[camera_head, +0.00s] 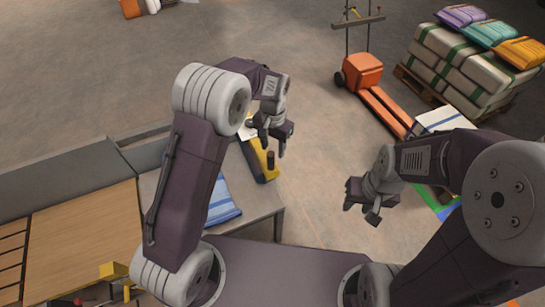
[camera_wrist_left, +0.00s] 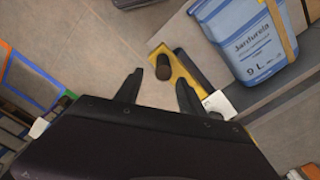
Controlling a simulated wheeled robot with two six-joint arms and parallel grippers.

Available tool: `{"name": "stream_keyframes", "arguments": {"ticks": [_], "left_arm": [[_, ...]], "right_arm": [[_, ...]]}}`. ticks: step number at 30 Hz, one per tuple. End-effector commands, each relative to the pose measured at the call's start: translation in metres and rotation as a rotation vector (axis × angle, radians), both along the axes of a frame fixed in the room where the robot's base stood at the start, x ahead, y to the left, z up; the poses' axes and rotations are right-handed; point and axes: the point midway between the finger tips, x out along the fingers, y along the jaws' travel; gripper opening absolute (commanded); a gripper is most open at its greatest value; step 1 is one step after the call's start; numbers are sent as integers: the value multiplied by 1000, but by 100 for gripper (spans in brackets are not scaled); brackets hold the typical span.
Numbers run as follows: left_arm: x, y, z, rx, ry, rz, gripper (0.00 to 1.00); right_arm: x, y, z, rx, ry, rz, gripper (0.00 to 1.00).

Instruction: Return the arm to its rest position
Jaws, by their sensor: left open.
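My left gripper (camera_head: 273,150) is open and empty, with a clear gap between its fingers. It hangs over the right end of the grey table, beside a yellow and black device with a dark knob (camera_head: 270,160). In the left wrist view my left gripper (camera_wrist_left: 160,82) has both fingertips apart, with the device (camera_wrist_left: 190,70) just beyond them. My left arm is raised and bent at the elbow, reaching forward. My right gripper (camera_head: 361,213) is in the air over the floor on the right, its fingers apart and nothing seen between them.
A blue and white sack (camera_head: 223,203) lies on the grey table (camera_head: 262,203), partly behind my left arm; it also shows in the left wrist view (camera_wrist_left: 245,40). An orange pallet jack (camera_head: 362,72) and a pallet of stacked sacks (camera_head: 465,62) stand back right.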

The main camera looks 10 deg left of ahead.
Motion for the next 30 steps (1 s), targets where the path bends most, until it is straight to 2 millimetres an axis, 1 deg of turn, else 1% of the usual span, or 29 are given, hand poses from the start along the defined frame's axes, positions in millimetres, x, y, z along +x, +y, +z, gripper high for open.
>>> {"name": "stream_keyframes", "arguments": {"ticks": [3, 6, 20, 22, 23, 24, 26, 27, 28, 29, 30], "left_arm": [[1, -1, 13, 0, -1, 0, 47], [0, -1, 16, 0, 0, 0, 47], [1, 1, 16, 0, 1, 4, 47], [6, 8, 25, -6, -22, 22, 47], [10, 12, 33, -11, -39, 33, 47], [11, 22, 46, -17, -64, 56, 47], [-4, 41, 60, -17, -69, 96, 47], [-19, 55, 66, -18, -70, 127, 47], [-31, 64, 68, -20, -73, 152, 47], [-44, 72, 69, -21, -74, 176, 47], [-61, 82, 68, -23, -78, 210, 47]], "right_arm": [[0, 0, -2, 0, 0, 0, 36], [0, 0, -2, 0, 0, 0, 36], [0, 0, -2, 0, 0, 0, 36], [0, 0, -3, 0, 0, 0, 36], [0, 0, -3, 0, 0, 0, 36], [0, 0, -4, 0, 0, 0, 36], [0, 0, -6, 0, 0, 0, 36], [0, 0, -7, 0, 0, 0, 36], [0, 0, -8, 0, 0, 0, 36], [0, 0, -8, 0, 0, 0, 36], [0, 0, -9, 0, 0, 0, 36]]}}
